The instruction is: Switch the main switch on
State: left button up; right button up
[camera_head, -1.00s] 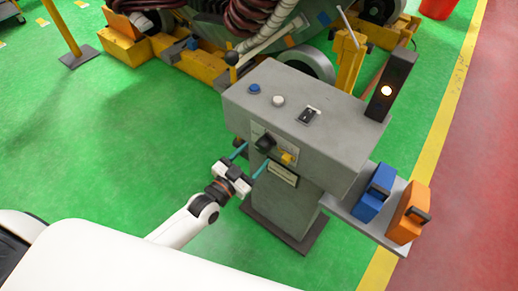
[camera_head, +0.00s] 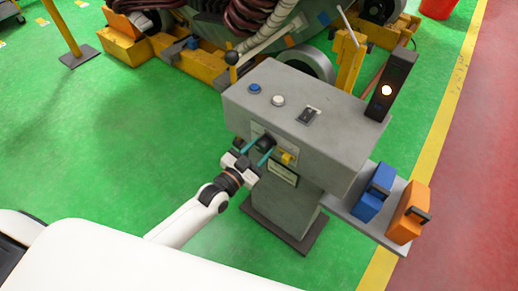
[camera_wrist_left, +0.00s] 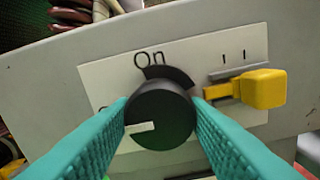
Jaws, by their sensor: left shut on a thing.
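The main switch is a round black knob (camera_wrist_left: 160,112) on a white label plate (camera_wrist_left: 100,85) on the front of the grey console (camera_head: 300,110). Its white mark points to the left, not up at the word "On" printed above it. My left gripper (camera_head: 259,144) is at the console front with its teal fingers on both sides of the knob, shut on it. The fingers also show in the left wrist view (camera_wrist_left: 160,108). The left finger hides most of the lettering at the plate's left. My right gripper is not in view.
A yellow lever (camera_wrist_left: 262,89) sits just right of the knob. A lit lamp (camera_head: 387,91) stands at the right. A side shelf holds blue (camera_head: 372,194) and orange (camera_head: 407,214) padlock-like blocks.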

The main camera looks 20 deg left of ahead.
pick_arm(q)
jog(key=shift+m+p, duration=0.5)
jog(key=shift+m, duration=0.5)
jog(key=m, duration=0.2)
jog(key=shift+m+p, duration=0.3)
jog(key=shift+p, duration=0.1)
jog(key=m, duration=0.4)
jog(key=shift+m, duration=0.3)
jog(key=m, duration=0.4)
jog(key=shift+f, duration=0.1)
jog(key=shift+m+b, duration=0.75)
jog(key=shift+m, duration=1.65)
jog(key=o, duration=1)
jog(key=shift+c, duration=0.2)
